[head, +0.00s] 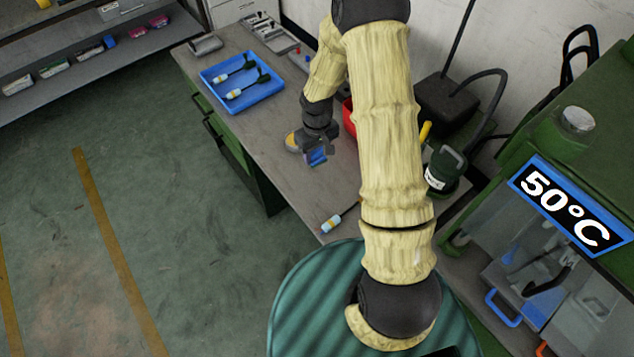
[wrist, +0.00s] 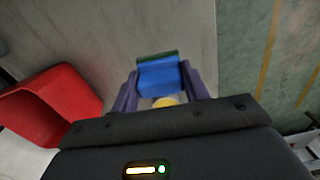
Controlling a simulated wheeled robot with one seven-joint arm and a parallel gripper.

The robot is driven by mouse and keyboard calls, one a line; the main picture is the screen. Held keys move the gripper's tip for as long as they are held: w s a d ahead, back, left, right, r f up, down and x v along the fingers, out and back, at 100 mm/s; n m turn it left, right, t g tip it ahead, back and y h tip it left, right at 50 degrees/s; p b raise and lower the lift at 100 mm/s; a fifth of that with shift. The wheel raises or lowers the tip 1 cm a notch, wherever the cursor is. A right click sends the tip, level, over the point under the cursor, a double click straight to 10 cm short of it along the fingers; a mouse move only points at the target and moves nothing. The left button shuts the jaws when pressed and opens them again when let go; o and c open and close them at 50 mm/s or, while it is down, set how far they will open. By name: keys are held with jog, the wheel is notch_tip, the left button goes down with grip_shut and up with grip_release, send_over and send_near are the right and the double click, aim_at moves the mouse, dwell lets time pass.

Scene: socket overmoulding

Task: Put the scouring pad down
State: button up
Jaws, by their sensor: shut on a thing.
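The scouring pad is a blue block with a green layer along one side. In the wrist view the pad (wrist: 158,77) sits between the two purple-grey fingers of my gripper (wrist: 160,88), which is shut on it. In the head view the pad (head: 317,156) shows below my gripper (head: 318,149), over the grey workbench (head: 290,105) near its middle. I cannot tell whether the pad touches the bench top. A small yellow thing (wrist: 165,101) shows between the fingers, partly hidden.
A red bin (wrist: 45,105) stands beside my gripper, mostly behind my arm in the head view. A blue tray (head: 219,97) with green-handled tools lies to the left. A tool with a pale blue end (head: 331,223) lies near the front edge. Bare bench surrounds the pad.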

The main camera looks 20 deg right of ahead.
jog(key=shift+w+r+n, duration=0.15)
jog(key=shift+r+n, duration=0.15)
jog(key=shift+n, duration=0.2)
notch_tip(320, 180, down, 6)
jog(key=shift+w+r+p, duration=0.1)
jog(key=shift+w+p, duration=0.05)
jog(key=shift+p, duration=0.4)
jog(key=shift+s, duration=0.25)
jog(key=shift+f, duration=0.5)
notch_tip(320, 180, down, 3)
jog(key=shift+p, duration=0.5)
jog(key=shift+d+f, duration=0.1)
jog(key=shift+f, duration=0.1)
